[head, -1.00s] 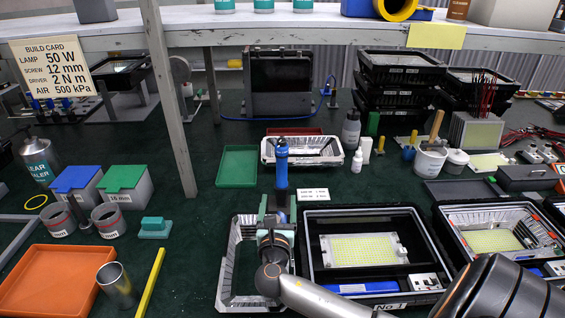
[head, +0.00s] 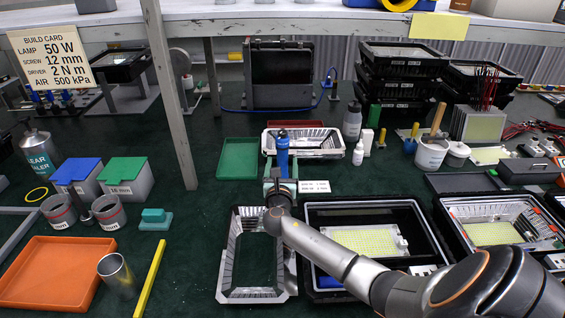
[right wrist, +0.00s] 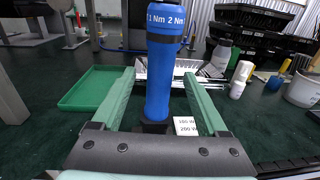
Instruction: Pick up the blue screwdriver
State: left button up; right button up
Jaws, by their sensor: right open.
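The blue screwdriver (head: 282,156) stands upright behind the silver housing frame, and its handle also shows in the right wrist view (right wrist: 160,85). The handle has a black band and torque marks reading 1 Nm and 2 Nm. Its lower end meets a small black base (right wrist: 155,127). My right gripper (head: 281,184) is open at the lower part of the screwdriver. In the right wrist view the handle stands between the two green fingers, with a gap on each side. My left gripper is not in view.
A silver housing frame (head: 227,270) and a black tray (head: 313,233) lie in front. A green tray (head: 238,158) is to the left, and a silver housing (head: 328,143) sits close behind the screwdriver. A small label card (head: 314,186) lies to its right.

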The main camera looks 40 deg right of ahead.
jog(key=shift+w+d, duration=0.15)
grip_shut()
dwell(0.5)
jog(key=shift+r, duration=0.1)
